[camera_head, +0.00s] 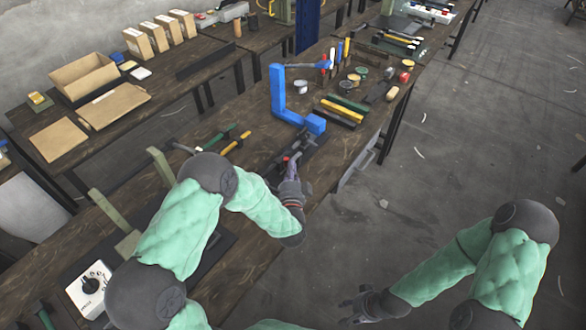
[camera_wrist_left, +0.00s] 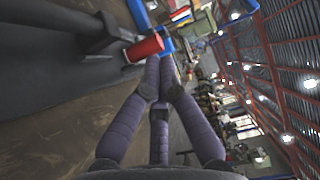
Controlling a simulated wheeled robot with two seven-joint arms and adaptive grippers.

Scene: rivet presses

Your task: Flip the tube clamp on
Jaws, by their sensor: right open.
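The tube clamp (camera_wrist_left: 95,40) is a dark mechanism with a red-tipped handle (camera_wrist_left: 143,48) in the left wrist view. In the head view its red grip (camera_head: 286,159) shows small beside my left gripper, at the foot of the blue press frame (camera_head: 279,95). My left gripper (camera_wrist_left: 166,62) has its fingers drawn together, with the tips right beside the red handle; I cannot tell whether they touch it. In the head view my left gripper (camera_head: 294,163) is low over the workbench. My right gripper (camera_head: 352,303) is open and empty, above the floor at the bottom.
The dark wooden workbench (camera_head: 262,245) carries green and yellow tools (camera_head: 236,142) left of the press. A dial box (camera_head: 90,287) is at lower left. The floor (camera_head: 450,150) to the right is open.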

